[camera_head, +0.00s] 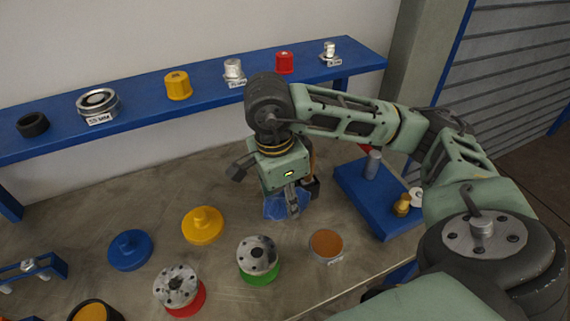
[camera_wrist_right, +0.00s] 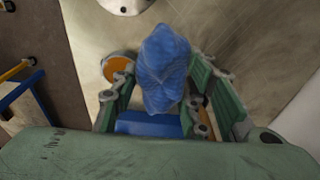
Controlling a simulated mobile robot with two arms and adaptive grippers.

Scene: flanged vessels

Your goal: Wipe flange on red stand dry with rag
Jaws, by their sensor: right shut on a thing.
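The flange on the red stand (camera_head: 179,286) is a grey metal disc with bolt holes, at the front left of the table in the head view. The red stand (camera_head: 190,304) shows beneath its lower right side. The blue rag (camera_head: 276,206) hangs crumpled under my right gripper (camera_head: 294,203), behind and to the right of the flange and apart from it. In the wrist view the rag (camera_wrist_right: 163,68) sits bunched between the fingers, which are shut on it. Part of the rag is hidden by the gripper in the head view. My left gripper is not in view.
A similar flange on a green stand (camera_head: 258,257) stands between the rag and the red stand. Yellow (camera_head: 203,225) and blue (camera_head: 130,249) flanged caps lie behind. An orange-topped disc (camera_head: 326,245) is at right, near a blue platform (camera_head: 375,205). A blue shelf (camera_head: 145,111) runs behind.

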